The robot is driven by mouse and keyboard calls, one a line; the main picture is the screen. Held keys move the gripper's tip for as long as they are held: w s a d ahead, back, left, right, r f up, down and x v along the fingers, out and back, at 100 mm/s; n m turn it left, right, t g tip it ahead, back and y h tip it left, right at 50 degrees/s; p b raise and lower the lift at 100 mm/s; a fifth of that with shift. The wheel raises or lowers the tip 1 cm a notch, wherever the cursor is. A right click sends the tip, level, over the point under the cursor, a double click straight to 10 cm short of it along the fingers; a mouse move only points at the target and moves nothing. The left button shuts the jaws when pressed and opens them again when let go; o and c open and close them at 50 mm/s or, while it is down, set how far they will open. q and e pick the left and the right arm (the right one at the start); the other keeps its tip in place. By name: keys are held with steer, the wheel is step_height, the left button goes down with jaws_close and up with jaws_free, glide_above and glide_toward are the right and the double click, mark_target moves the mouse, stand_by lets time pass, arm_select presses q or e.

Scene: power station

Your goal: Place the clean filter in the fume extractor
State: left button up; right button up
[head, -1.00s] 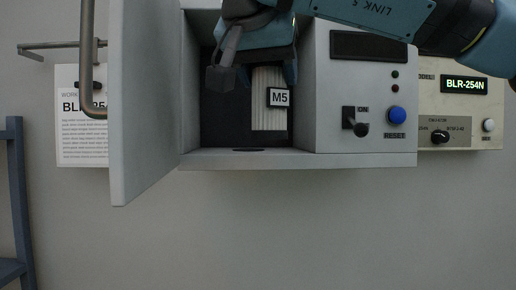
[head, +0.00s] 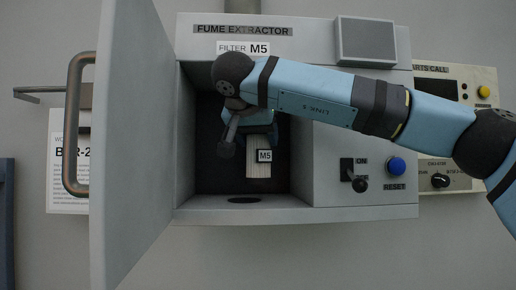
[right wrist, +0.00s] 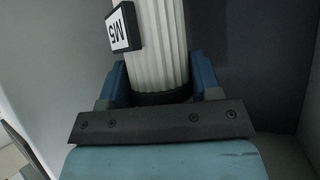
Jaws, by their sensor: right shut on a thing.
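The fume extractor (head: 360,190) is a grey wall box labelled FUME EXTRACTOR and FILTER M5. Its door (head: 135,150) stands open to the left. My right gripper (head: 261,134) reaches into the dark compartment from above. It is shut on a white pleated filter (head: 258,172) with an M5 tag. In the right wrist view the filter (right wrist: 160,45) stands between the two blue fingers, near a dark inner wall. The filter's lower end is above the compartment floor (head: 205,214), which has a dark round recess (head: 244,200). My left gripper is out of view.
The door handle (head: 75,125) sticks out at the left. A switch (head: 354,174) and a blue RESET button (head: 397,166) are on the extractor's front. A parts call panel (head: 445,175) is at the right, and a paper notice (head: 66,160) hangs behind the door.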

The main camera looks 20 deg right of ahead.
mark_target(258, 154)
steer(key=shift+w+d, duration=0.25)
steer(key=shift+w, duration=0.45)
step_height(258, 154, down, 4)
steer(key=shift+r+p, duration=0.15)
steer(key=shift+p, duration=0.25)
steer(key=shift+s, duration=0.1)
steer(key=o, duration=1)
steer(key=shift+o, duration=0.2)
